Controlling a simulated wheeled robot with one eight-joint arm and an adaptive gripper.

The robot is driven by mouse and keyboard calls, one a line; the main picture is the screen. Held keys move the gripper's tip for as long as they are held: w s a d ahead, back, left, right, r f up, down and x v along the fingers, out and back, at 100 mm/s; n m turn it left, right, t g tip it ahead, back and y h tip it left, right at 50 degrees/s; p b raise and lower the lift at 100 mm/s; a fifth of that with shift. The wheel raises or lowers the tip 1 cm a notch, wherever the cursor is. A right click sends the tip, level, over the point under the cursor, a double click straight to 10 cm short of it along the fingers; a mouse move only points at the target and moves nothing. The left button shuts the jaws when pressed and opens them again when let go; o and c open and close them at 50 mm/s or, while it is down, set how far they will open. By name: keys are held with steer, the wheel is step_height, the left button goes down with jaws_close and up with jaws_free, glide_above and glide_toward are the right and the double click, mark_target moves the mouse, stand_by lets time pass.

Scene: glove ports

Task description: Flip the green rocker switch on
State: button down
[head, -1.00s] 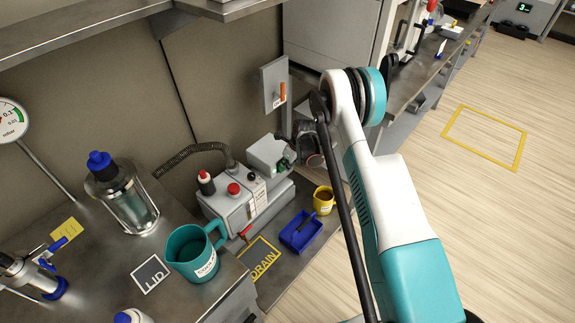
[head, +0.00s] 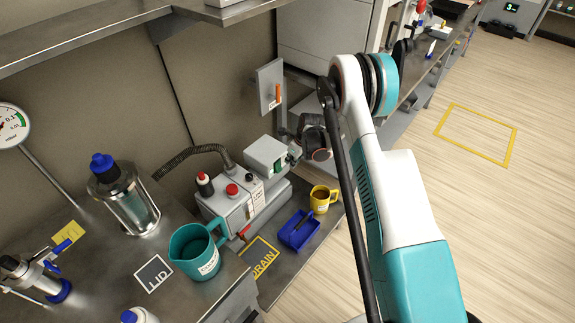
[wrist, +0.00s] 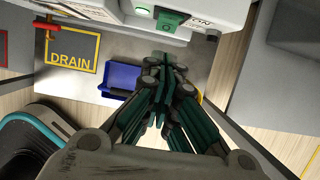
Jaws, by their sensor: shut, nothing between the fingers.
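The green rocker switch (head: 280,164) is on the front of a light grey box (head: 264,153) on top of the pump unit. In the wrist view the switch (wrist: 171,20) shows at the top, beside a label that seems to read "ON". I cannot tell which way the rocker is tipped. My gripper (wrist: 165,64) is shut and empty, with dark green fingers pressed together. Its tips show just below the switch in the wrist view, seemingly apart from it. In the head view my gripper is small and mostly lost near the box's right end.
A blue tray (head: 292,235), a yellow mug (head: 316,205) and a "DRAIN" mark (head: 263,257) lie in front of the pump (head: 228,210). A teal jug (head: 190,262) stands at left. A wall panel with an orange lever (head: 278,92) is above the box.

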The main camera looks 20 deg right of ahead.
step_height(320, 180, up, 7)
steer(key=p, duration=0.2)
steer(key=shift+d, duration=0.15)
steer(key=shift+s, duration=0.1)
